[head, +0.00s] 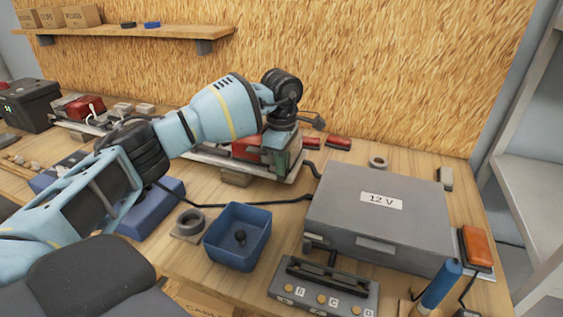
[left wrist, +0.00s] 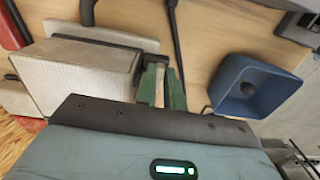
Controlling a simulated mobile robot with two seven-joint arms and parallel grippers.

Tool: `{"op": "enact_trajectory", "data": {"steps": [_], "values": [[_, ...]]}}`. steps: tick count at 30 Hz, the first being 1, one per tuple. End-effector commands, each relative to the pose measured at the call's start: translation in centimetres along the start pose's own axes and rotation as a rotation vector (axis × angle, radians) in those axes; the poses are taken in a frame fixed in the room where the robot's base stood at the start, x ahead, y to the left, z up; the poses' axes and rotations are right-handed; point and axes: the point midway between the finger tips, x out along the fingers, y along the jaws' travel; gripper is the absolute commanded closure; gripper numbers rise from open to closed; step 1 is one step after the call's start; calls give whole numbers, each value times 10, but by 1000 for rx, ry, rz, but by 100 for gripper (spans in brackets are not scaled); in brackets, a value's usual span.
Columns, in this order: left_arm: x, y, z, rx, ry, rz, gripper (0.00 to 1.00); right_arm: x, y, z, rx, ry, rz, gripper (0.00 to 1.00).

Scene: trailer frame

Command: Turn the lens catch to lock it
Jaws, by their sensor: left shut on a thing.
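My left gripper (head: 283,160) reaches down at the right end of the lamp bar (head: 218,158) on the bench. Its green fingers (left wrist: 163,88) are shut on a small part at the side of the lamp, taken to be the lens catch; the fingers hide most of it, so its angle cannot be told. A red lens (head: 247,148) shows just left of the gripper in the head view. In the left wrist view a pale box-shaped lamp part (left wrist: 75,75) lies left of the fingers. My right gripper is not in view.
A blue bin (head: 237,237) with a dark knob-like piece inside stands in front. A grey 12 V case (head: 380,215) stands to the right, with a switch panel (head: 323,287) before it. A dark cable crosses the bench. A plywood wall rises behind.

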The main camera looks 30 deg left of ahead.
Motion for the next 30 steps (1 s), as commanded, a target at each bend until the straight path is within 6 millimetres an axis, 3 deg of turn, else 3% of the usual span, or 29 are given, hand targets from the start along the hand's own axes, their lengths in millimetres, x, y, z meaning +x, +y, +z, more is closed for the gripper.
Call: {"op": "enact_trajectory", "data": {"steps": [1, 2, 4, 14, 30], "values": [[0, 0, 0, 3, 0, 0, 100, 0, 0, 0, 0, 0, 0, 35], [0, 0, 0, 3, 0, 0, 89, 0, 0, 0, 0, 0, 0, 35], [0, 0, 0, 2, 0, 0, 81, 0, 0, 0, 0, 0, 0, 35], [-4, 0, 0, 1, -1, 1, 81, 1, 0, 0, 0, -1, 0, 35], [-73, 0, 1, 2, -1, 2, 81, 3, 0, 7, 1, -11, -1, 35]]}}
